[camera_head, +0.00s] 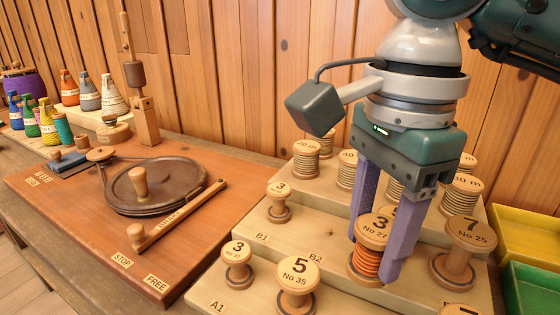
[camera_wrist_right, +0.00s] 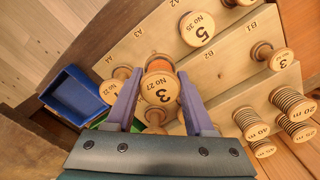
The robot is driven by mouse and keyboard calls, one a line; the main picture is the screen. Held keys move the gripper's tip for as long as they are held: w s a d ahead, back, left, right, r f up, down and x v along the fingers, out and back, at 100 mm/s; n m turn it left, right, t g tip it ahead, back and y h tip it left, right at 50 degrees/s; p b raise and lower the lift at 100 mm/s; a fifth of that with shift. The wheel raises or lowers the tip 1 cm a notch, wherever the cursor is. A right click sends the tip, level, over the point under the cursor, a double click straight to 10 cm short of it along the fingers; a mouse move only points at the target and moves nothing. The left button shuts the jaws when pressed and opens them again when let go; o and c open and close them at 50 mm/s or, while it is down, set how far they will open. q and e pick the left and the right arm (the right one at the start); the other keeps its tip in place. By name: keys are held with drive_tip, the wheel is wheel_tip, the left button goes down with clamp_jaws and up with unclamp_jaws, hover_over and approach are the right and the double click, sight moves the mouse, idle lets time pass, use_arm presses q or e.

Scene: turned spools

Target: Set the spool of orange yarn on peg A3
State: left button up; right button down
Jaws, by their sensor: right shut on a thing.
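The spool of orange yarn (camera_head: 367,262) has a wooden top marked "3 No 27". My right gripper (camera_head: 378,262) is shut on it, with a purple finger on each side. The spool looks upright over the stepped wooden rack. In the right wrist view, its marked top (camera_wrist_right: 160,89) sits between the fingers (camera_wrist_right: 160,110), with orange yarn beyond it. The A3 label (camera_wrist_right: 138,32) shows on the rack edge past the spool. Peg A3 itself is not visible, and whether the spool's foot touches the rack is hidden. My left gripper is not in view.
A "5 No 35" spool (camera_head: 297,280) stands left of the held spool and a "7 No 25" spool (camera_head: 463,250) stands right. Several spools fill the back step. A yellow bin (camera_head: 528,233) and green bin (camera_head: 530,288) are at right. A board with a turntable (camera_head: 155,187) lies left.

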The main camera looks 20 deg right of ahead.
drive_tip(key=f+m, duration=0.1)
drive_tip(key=f+m+b, duration=0.1)
drive_tip(key=f, duration=0.1)
drive_tip(key=s+d+f+m, duration=0.1)
drive_tip(key=f, duration=0.1)
drive_tip(key=shift+s+b, duration=0.1)
drive_tip(key=shift+b, duration=0.25)
wheel_tip(320, 180, down, 5)
drive_tip(key=b, duration=0.3)
drive_tip(key=shift+r+b, duration=0.15)
drive_tip(key=shift+b, duration=0.2)
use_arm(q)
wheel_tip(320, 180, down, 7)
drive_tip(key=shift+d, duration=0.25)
use_arm(e)
drive_tip(key=shift+f, duration=0.2)
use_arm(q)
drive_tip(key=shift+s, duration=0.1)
use_arm(e)
drive_tip(key=shift+f+b, duration=0.35)
drive_tip(key=shift+b, duration=0.25)
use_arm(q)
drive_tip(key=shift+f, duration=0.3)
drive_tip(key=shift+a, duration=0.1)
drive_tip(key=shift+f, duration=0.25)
